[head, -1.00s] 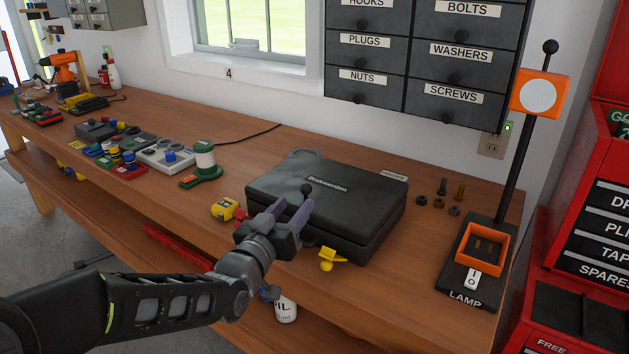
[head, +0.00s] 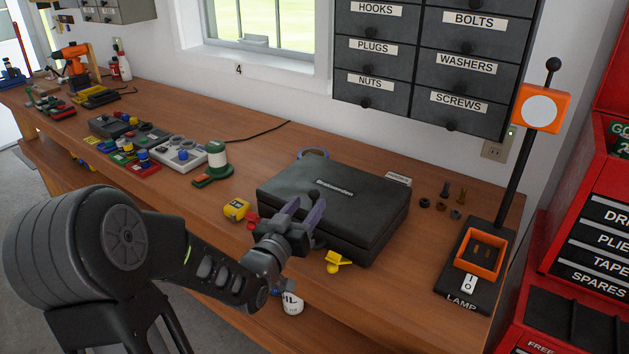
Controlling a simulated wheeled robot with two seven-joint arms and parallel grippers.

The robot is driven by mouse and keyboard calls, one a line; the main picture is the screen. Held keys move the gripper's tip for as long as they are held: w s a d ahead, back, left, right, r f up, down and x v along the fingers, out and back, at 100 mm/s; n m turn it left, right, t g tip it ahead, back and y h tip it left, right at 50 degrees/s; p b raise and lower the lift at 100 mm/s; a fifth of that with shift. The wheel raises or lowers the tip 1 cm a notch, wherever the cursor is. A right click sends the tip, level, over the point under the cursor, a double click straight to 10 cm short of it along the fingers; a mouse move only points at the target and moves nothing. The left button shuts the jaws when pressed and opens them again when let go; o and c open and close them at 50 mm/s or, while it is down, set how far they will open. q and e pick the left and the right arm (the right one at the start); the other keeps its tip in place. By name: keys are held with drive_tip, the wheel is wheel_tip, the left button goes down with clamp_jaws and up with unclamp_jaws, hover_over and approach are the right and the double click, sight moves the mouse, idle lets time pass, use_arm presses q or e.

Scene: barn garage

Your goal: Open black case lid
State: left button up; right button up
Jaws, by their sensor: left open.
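The black case (head: 370,205) lies flat on the wooden bench with its lid down. The gripper hides part of the case's front. My right gripper is not in view.
A yellow tape measure (head: 236,210) lies left of the case and a yellow item (head: 338,261) in front of it. A lamp with an orange tray (head: 480,252) stands right. Bolts and nuts lie behind right; a blue ring (head: 313,153) lies behind the case.

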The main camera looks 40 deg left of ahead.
sight(312, 199)
use_arm(q)
drive_tip(key=x, duration=0.5)
drive_tip(key=shift+w, duration=0.1)
clamp_jaws()
idle(0.4)
idle(0.9)
